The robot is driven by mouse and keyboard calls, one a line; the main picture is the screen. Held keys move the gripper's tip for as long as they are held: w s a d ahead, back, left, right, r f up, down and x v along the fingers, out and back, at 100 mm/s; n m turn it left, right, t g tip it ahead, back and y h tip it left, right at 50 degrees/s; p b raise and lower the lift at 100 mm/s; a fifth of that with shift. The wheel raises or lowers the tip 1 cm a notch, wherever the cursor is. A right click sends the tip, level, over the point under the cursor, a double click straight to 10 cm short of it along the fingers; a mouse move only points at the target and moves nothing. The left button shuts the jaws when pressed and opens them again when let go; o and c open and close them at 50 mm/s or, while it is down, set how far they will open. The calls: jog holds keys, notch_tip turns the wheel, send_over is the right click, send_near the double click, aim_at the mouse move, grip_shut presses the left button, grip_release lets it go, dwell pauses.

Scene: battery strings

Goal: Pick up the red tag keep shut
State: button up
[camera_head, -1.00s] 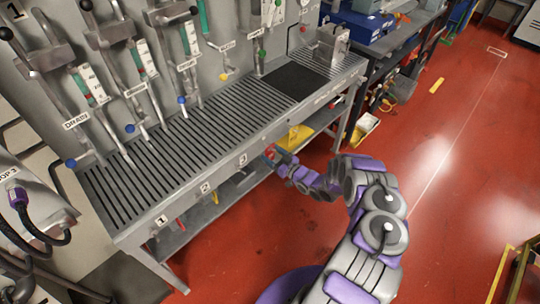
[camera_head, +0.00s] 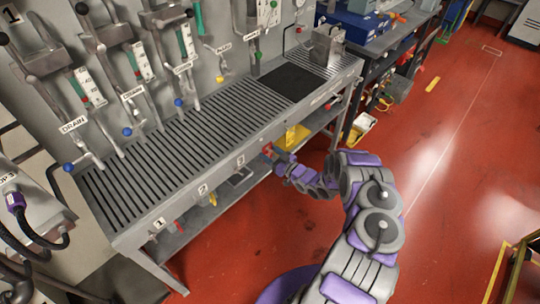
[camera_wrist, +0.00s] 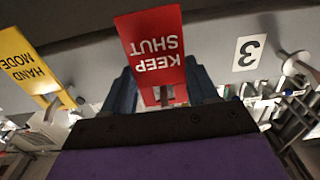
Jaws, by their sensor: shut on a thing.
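The red tag with the words KEEP SHUT (camera_wrist: 152,45) appears upside down in the wrist view, close in front of me. My gripper (camera_wrist: 162,88) is shut on it, with a dark finger on either side of its lower part. In the head view my gripper (camera_head: 274,158) is at the front edge of the slatted bench, and the red tag (camera_head: 267,149) shows there as a small red patch. Whether the tag is still on a hook cannot be seen.
A yellow HAND MODE tag (camera_wrist: 22,63) hangs on a peg beside the red one. The label 3 (camera_wrist: 248,53) and an empty-looking peg (camera_wrist: 298,62) are on the other side. The slatted bench (camera_head: 190,140) has a shelf beneath. Red floor (camera_head: 430,150) is open to the right.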

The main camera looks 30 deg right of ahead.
jog(key=p+v, duration=0.1)
jog(key=v, duration=1.7)
jog(key=w+r+h, duration=0.2)
jog(key=w+r, duration=0.5)
jog(key=w, duration=0.5)
jog(key=w+a+r+m+h, duration=0.1)
jog(key=w+a+r, duration=0.2)
jog(key=w+r, duration=0.3)
jog(key=w+a+r+m+h, duration=0.15)
jog(key=w+r, duration=0.25)
jog(key=r, duration=0.4)
jog(key=w+a+r+m+t+h, duration=0.1)
jog(key=a+r, duration=2)
jog(key=r, duration=0.2)
jog(key=shift+a+r+h, duration=0.3)
jog(key=shift+r+h, duration=0.05)
jog(key=shift+r, duration=0.05)
jog(key=shift+f+m, duration=0.1)
jog(key=shift+m, duration=0.15)
